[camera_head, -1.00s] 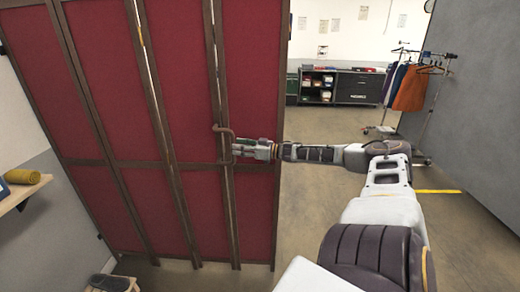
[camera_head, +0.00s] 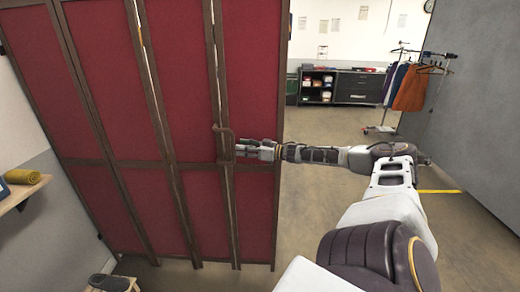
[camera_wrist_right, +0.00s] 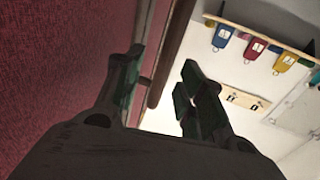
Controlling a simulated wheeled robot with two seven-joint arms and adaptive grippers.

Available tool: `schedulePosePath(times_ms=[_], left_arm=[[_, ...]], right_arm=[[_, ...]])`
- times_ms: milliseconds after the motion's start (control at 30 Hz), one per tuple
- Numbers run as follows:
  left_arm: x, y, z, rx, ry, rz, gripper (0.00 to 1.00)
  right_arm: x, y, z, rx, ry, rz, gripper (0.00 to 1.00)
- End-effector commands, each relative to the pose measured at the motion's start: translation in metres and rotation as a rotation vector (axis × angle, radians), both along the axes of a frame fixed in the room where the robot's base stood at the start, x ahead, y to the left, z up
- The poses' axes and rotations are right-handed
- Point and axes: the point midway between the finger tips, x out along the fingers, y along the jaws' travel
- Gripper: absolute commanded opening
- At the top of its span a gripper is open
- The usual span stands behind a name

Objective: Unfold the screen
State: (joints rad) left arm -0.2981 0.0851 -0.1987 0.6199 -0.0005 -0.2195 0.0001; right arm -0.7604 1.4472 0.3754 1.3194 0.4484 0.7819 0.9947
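The folding screen (camera_head: 180,90) has dark red panels in brown wooden frames and stands upright at the left of the head view. Its panels stand side by side with narrow gaps. A brown bar handle (camera_head: 220,143) sits on a frame post near the right-hand panel. My right gripper (camera_head: 238,148) is at the handle, coming from its right. In the right wrist view its fingers (camera_wrist_right: 160,95) are apart, and the brown handle bar (camera_wrist_right: 172,50) runs just beyond and between them; contact cannot be told. My left gripper is out of view.
A garment rack (camera_head: 408,88) with hanging clothes stands at the back right beside a grey partition (camera_head: 480,110). Dark cabinets (camera_head: 350,88) line the back wall. A shelf with a yellow roll (camera_head: 24,177) is at left. The floor right of the screen is clear.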

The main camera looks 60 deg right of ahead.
Motion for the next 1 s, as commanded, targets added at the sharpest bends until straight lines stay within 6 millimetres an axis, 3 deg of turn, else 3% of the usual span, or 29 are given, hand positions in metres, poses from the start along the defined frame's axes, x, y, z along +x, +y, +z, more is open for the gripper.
schedulePosePath(times_ms=[600,1000], left_arm=[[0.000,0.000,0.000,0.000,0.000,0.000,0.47],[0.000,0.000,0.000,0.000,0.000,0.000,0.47]], right_arm=[[-0.011,-0.005,0.001,-0.003,0.002,-0.001,0.39],[-0.037,-0.017,0.001,-0.002,0.000,-0.004,0.39]])
